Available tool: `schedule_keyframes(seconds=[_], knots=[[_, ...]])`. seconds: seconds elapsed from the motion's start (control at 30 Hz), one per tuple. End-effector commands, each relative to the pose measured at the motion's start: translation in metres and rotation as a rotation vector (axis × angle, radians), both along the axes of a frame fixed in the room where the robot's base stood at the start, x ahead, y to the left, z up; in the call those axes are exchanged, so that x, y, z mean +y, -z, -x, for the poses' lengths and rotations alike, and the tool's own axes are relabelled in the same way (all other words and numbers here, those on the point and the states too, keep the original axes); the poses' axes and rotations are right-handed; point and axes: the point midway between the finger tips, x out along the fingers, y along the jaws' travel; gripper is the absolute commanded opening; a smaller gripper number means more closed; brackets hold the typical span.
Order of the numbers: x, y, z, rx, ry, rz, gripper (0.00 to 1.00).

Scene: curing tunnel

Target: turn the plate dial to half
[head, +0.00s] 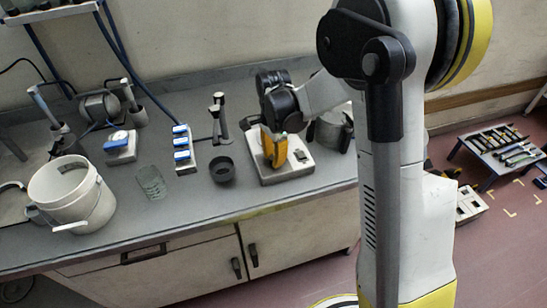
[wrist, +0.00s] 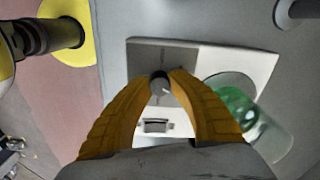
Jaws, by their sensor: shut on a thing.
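The hot plate is a pale, square-bodied unit on the bench, seen in the head view (head: 299,165) and from above in the wrist view (wrist: 265,65). Its dial (wrist: 159,82) is a small round grey knob with a light mark that seems to point to the lower right in the wrist view. My gripper (wrist: 160,78) has orange fingers, shut on the dial with one tip on each side. In the head view my gripper (head: 273,148) is over the plate, and the dial is hidden behind it.
A clear vessel with green contents (wrist: 248,115) stands close to the right finger in the wrist view. In the head view, a dark ring-shaped cup (head: 222,171), a blue-switched power strip (head: 183,150) and a white bucket (head: 82,196) stand to the left. The bench's front edge is near.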

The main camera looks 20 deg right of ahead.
Motion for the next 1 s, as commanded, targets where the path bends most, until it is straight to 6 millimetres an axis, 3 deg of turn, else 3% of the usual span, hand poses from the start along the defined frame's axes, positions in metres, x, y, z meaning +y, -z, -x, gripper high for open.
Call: schedule_keyframes(seconds=[0.4,0.43,0.5,0.83,1.0], knots=[[0.0,0.0,0.0,0.001,0.006,0.0,0.0],[0.0,0.0,0.0,0.001,0.006,0.0,0.28],[0.0,0.0,0.0,0.001,0.006,0.0,0.48],[0.0,-0.002,0.0,0.0,0.006,0.0,0.48],[0.0,-0.024,0.0,0.0,0.006,0.0,0.48]])
